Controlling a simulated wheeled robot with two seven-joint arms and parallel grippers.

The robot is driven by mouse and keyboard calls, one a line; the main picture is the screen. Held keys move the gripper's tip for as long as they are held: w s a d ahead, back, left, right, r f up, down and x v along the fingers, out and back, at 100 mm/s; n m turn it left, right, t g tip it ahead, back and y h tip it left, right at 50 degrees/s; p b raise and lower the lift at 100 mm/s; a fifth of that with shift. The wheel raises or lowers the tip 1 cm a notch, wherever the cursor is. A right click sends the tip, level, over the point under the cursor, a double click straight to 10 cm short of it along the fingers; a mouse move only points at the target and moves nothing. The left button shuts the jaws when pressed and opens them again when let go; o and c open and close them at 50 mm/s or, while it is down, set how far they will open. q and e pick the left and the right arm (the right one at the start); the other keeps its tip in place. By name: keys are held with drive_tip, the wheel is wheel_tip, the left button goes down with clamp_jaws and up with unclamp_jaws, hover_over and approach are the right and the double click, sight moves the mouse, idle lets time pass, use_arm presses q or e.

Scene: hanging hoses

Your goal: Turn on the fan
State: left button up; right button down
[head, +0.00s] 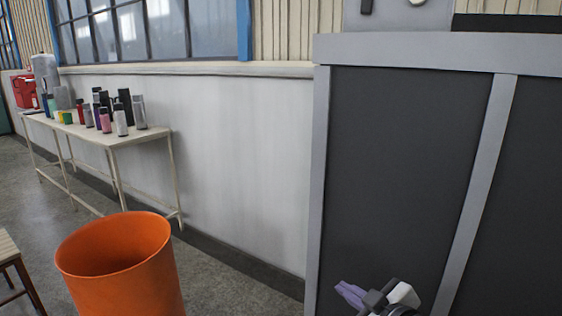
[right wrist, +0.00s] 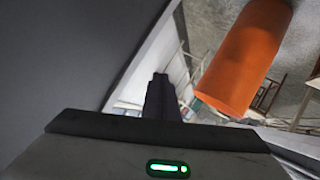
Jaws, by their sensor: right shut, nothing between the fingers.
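No fan can be made out in either view. My right gripper (head: 350,292) shows at the bottom of the head view, in front of the dark grey panel (head: 400,170) with a light grey frame. Its purple-grey fingers are together with nothing between them. In the right wrist view the shut fingers (right wrist: 160,90) point away from the camera, beside the dark panel on the left. My left gripper is not in view.
An orange bin (head: 120,265) stands on the floor at lower left. A long table (head: 140,137) with several bottles runs along the white wall (head: 240,150). Part of a wooden stool (head: 8,250) shows at the left edge. Floor between bin and panel is clear.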

drive_tip(key=s+d+f+m+g+h, duration=0.1)
drive_tip(key=s+f+m+g, duration=0.1)
drive_tip(key=s+f, duration=1.1)
drive_tip(key=s+d+f+m+g+h, duration=0.1)
drive_tip(key=s+f+m, duration=0.4)
drive_tip(key=s+f, duration=0.8)
drive_tip(key=s, duration=0.4)
drive_tip(key=shift+s+d+f+g, duration=0.25)
drive_tip(key=shift+s+d+g, duration=0.05)
drive_tip(key=shift+s+g, duration=0.1)
drive_tip(key=c, duration=2.5)
unclamp_jaws()
